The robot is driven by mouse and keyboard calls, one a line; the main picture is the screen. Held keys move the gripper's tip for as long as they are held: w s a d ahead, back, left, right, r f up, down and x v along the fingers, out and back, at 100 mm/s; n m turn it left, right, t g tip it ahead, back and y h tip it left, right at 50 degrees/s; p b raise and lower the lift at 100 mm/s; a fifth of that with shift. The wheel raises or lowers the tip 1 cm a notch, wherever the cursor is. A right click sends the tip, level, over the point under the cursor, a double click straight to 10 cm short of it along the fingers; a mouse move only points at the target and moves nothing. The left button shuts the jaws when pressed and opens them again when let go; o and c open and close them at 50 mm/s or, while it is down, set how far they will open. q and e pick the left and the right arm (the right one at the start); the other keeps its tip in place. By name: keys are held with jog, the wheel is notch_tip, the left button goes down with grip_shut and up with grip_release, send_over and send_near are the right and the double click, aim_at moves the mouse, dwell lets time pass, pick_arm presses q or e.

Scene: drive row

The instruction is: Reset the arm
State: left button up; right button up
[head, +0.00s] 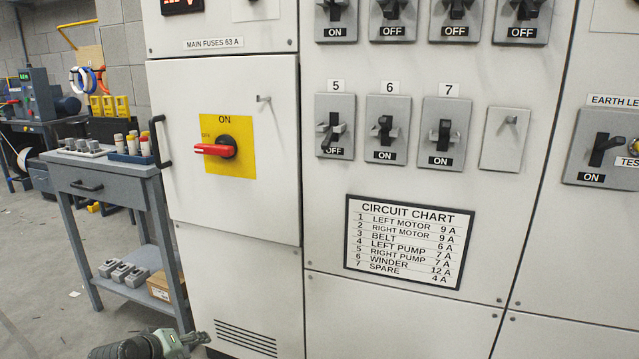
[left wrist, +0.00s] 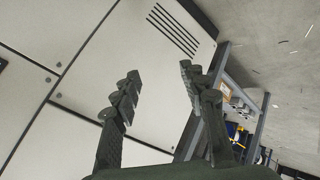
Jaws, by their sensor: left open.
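My left gripper (head: 192,340) is at the bottom of the head view, low in front of the cabinet's vented lower panel (head: 235,290). In the left wrist view its two fingers (left wrist: 158,77) stand apart with nothing between them, and the pale cabinet panel shows behind. My right gripper is in neither view. On the cabinet, switch 5 (head: 335,126) shows OFF, while switch 6 (head: 387,128) and switch 7 (head: 443,132) show ON. The red main handle (head: 212,150) lies level on its yellow plate. The circuit chart (head: 408,245) hangs below the switches.
A grey side table (head: 75,171) with small parts on top and a lower shelf stands left of the cabinet. A black door handle (head: 157,142) juts from the cabinet's left edge. The earth leakage switch (head: 605,148) is at the right. Grey floor (head: 45,285) at the lower left is mostly clear.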

pick_arm(q)
jog(key=s+f+m+g+y, duration=0.1)
jog(key=s+f+m+g, duration=0.1)
jog(key=s+f, duration=0.4)
jog(key=s+d+f+m+g+y, duration=0.1)
jog(key=s+f, duration=0.5)
jog(key=s, duration=1)
jog(key=s+d+f+m+g+y, duration=0.1)
jog(key=s+f+m+g, duration=0.2)
jog(key=s, duration=0.9)
notch_tip(320, 180, down, 4)
jog(key=shift+d+f+m, duration=0.1)
jog(key=shift+d+m, duration=0.05)
jog(key=shift+m, duration=1.05)
